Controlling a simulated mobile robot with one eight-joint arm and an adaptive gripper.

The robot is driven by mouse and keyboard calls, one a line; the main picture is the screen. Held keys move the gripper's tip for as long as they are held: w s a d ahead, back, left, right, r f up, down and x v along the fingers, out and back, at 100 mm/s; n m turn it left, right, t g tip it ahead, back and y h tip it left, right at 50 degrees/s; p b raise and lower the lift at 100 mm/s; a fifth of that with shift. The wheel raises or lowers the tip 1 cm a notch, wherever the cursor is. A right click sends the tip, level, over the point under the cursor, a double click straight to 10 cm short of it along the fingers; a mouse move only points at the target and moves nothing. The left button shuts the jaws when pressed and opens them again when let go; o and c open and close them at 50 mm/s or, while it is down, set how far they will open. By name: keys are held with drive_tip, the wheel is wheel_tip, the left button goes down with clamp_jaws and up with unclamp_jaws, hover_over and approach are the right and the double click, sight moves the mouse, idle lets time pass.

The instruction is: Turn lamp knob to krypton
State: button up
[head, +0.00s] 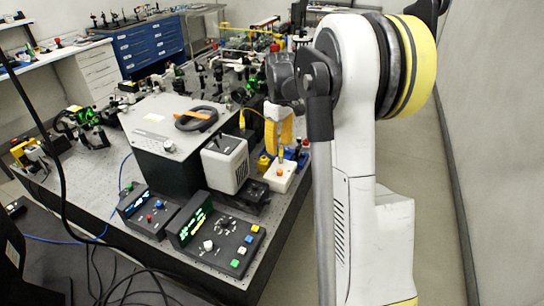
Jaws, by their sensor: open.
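A white lamp-like housing (226,166) with a vented side stands on the bench, with a small dark knob (219,141) on its top. I cannot read any label, so neither krypton nor the knob's setting can be made out. A black control console (222,228) in front carries a green display, a white knob (208,245) and coloured buttons. My arm fills the right of the head view. My gripper (284,88) shows as a dark shape at its end, behind and to the right of the housing, apart from it. It is open; its fingertips are hard to make out.
A large dark box with a grey top (168,122) stands left of the housing, a black ring-shaped handle lying on it. A second console (148,208) is at left. A white box with an orange button (280,174) stands right. The floor right of the bench is clear.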

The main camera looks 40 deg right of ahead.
sight(279, 170)
drive_tip(key=f+b, duration=0.3)
drive_tip(key=f, duration=0.8)
drive_tip(key=shift+d+f, duration=0.1)
drive_tip(key=shift+d, duration=0.1)
clamp_jaws()
